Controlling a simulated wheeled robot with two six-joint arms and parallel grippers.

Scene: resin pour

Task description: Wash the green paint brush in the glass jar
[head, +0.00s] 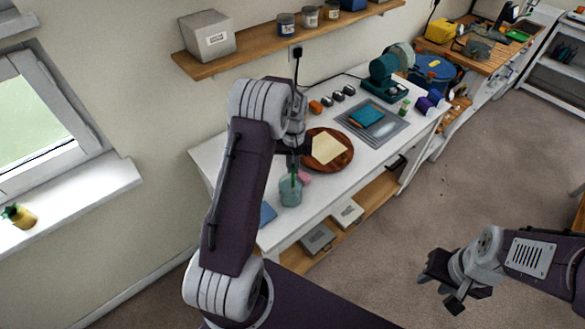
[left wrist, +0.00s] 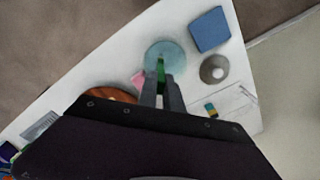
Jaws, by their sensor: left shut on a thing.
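The glass jar (head: 290,194) stands on the white table near its front left end, pale teal and see-through. It also shows in the left wrist view (left wrist: 174,50). My left gripper (left wrist: 161,86) is shut on the green paint brush (left wrist: 161,68), above the jar. In the head view, the brush (head: 294,179) points down and its lower part overlaps the jar's mouth; how deep it reaches is hard to tell. My right gripper (head: 446,285) is open and empty, over the floor, away from the table.
A pink item (head: 304,178) lies beside the jar, and a round brown board with a pale sheet (head: 329,148) is just behind it. A blue block (left wrist: 209,29) and a grey round item (left wrist: 214,69) are close to the jar. A grey tray (head: 388,130) lies further right.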

